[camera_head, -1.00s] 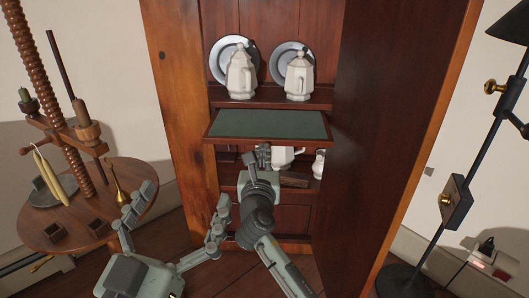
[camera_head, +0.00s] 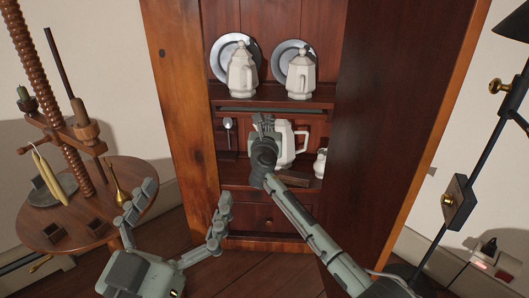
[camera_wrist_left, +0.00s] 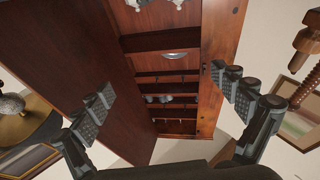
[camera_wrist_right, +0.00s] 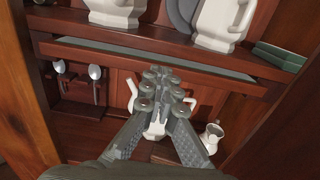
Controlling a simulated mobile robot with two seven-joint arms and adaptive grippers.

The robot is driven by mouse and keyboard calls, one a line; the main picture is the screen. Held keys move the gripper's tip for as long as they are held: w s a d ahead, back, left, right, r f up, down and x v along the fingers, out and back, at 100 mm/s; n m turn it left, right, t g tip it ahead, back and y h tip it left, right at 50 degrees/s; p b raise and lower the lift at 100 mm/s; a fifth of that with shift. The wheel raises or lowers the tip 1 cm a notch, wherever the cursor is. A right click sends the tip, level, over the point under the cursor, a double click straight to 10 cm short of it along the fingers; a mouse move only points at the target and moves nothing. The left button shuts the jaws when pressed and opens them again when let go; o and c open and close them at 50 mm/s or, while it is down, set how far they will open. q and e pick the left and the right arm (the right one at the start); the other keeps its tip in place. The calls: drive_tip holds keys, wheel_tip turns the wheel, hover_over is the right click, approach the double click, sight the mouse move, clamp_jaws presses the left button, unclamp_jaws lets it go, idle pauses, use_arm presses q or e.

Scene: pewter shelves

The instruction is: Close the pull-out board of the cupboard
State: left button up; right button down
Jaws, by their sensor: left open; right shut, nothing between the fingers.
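The pull-out board (camera_head: 275,111) lies slid in under the cupboard's upper shelf. Only its front edge and a thin green strip show in the head view; the strip also shows in the right wrist view (camera_wrist_right: 150,56). My right gripper (camera_head: 262,124) is shut and empty, just below the board's front edge; its fingers point into the cupboard in the right wrist view (camera_wrist_right: 160,80). Whether it touches the board I cannot tell. My left gripper (camera_head: 184,206) is open and empty, low in front of the cupboard (camera_head: 175,120).
The cupboard's door (camera_head: 385,130) stands open on the right. White pots (camera_head: 242,75) and plates stand on the upper shelf. A white jug (camera_head: 286,145) stands on the shelf below. A round table (camera_head: 90,215) with a wooden screw is at left, a black lamp stand (camera_head: 485,150) at right.

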drive_tip(key=w, duration=0.3)
drive_tip(key=shift+d, duration=0.2)
drive_tip(key=shift+w+d+r, duration=0.1)
drive_tip(key=shift+r, duration=0.05)
use_arm(q)
drive_tip(key=shift+w+d+r+t, duration=0.15)
drive_tip(key=shift+r+t, duration=0.05)
drive_tip(key=shift+r, duration=0.25)
drive_tip(key=shift+w+d+r+t, duration=0.1)
drive_tip(key=shift+d+r+t, duration=0.1)
drive_tip(key=shift+r, duration=0.25)
drive_tip(key=shift+a, duration=0.1)
use_arm(e)
drive_tip(key=shift+r, duration=0.1)
